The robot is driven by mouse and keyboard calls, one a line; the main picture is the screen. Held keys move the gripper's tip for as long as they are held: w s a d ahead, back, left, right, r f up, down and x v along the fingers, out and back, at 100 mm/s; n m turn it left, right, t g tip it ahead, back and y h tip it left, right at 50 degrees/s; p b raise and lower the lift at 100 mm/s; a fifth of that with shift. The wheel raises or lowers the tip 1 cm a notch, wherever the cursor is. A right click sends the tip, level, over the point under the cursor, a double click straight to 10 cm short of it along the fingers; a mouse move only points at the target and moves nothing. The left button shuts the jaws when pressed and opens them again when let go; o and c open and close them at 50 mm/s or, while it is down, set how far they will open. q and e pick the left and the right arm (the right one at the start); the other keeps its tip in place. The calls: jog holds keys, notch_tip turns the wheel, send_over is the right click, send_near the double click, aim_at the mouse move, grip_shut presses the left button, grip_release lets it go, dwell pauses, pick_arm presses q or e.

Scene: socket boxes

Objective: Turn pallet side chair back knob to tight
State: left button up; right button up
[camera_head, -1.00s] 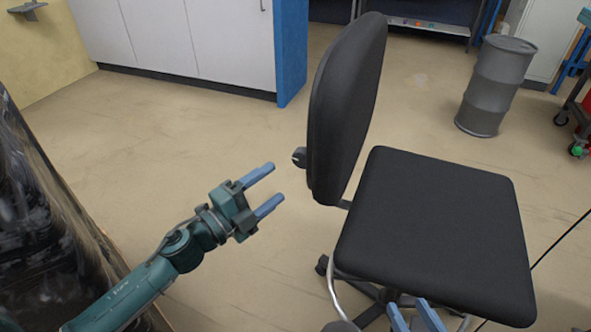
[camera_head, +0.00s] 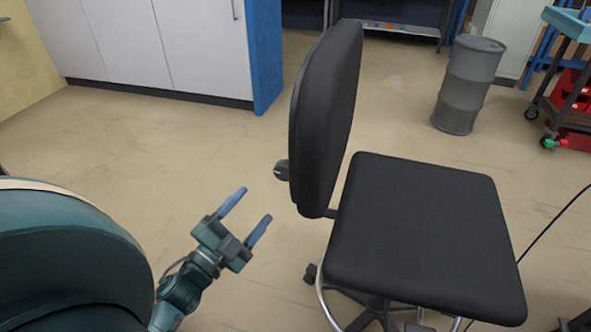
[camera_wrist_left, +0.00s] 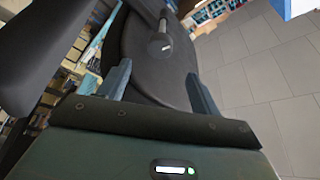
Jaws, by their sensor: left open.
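The black chair has a seat (camera_head: 420,225) and an upright backrest (camera_head: 328,120). A dark knob (camera_head: 281,170) sticks out of the left side of the backrest, low down. My left gripper (camera_head: 246,213) is open and empty, below and to the left of the knob, apart from it. In the left wrist view the knob (camera_wrist_left: 160,43) shows beyond the two fingers, between them and ahead, with the rear of the backrest (camera_wrist_left: 140,60) around it. My right gripper is not in view.
A grey drum (camera_head: 468,85) stands on the floor behind the chair. White cabinets (camera_head: 150,45) with a blue end panel (camera_head: 266,55) are at the back left. A trolley with red bins (camera_head: 575,95) is at the right. The floor left of the chair is clear.

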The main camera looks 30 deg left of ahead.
aim_at(282, 175)
pick_arm(q)
jog(key=x, duration=1.1)
jog(key=shift+w, duration=0.4)
jog(key=c, duration=1)
jog(key=shift+p, duration=0.3)
jog(key=shift+r, duration=0.1)
